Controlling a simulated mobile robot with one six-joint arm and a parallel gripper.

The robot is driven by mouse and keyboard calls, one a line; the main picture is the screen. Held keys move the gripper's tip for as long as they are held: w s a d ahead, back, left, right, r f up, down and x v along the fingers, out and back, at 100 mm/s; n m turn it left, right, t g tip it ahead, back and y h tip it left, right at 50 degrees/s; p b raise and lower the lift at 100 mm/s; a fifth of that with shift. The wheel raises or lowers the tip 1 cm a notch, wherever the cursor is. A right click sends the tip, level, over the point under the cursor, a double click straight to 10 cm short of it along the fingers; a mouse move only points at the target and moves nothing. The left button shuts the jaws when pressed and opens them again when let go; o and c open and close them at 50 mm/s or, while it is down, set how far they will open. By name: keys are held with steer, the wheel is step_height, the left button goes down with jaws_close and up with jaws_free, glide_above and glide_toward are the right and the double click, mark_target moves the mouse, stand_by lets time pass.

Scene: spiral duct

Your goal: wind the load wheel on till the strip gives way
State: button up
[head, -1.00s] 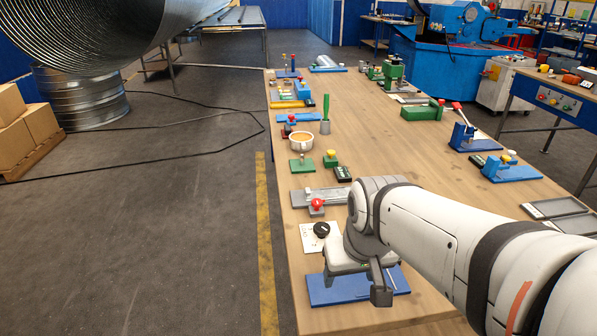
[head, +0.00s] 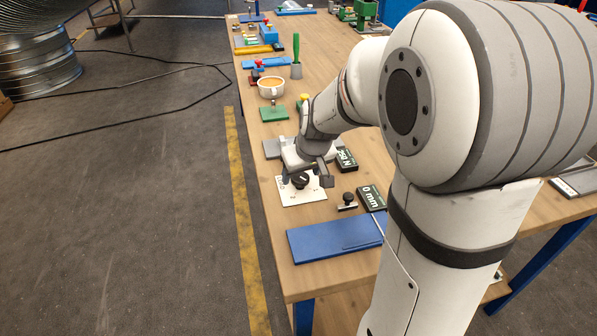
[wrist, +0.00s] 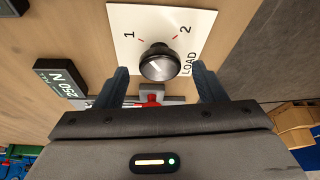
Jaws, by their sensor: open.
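A black round knob (wrist: 158,65) with a pale pointer mark sits on a white plate (wrist: 203,22) marked 1, 2 and LOAD. In the head view the plate (head: 312,196) and knob (head: 300,181) lie beneath my gripper (head: 308,174). My gripper (wrist: 161,78) is open in the wrist view, its fingers to either side of the knob's lower part; contact cannot be told. A red part (wrist: 150,100) shows beyond the fingers. A grey rig (head: 271,148) is mostly hidden behind my gripper. I cannot make out a strip on it.
Dark displays read 250 N (head: 346,160) and 0 mm (head: 371,198). A small black knob (head: 347,201) stands beside them. A blue plate (head: 330,240) lies nearer. A green base (head: 274,112) and a cup (head: 271,87) stand farther back.

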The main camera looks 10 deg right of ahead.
steer(key=shift+w+f, duration=0.2)
steer(key=shift+f, duration=0.35)
steer(key=c, duration=1)
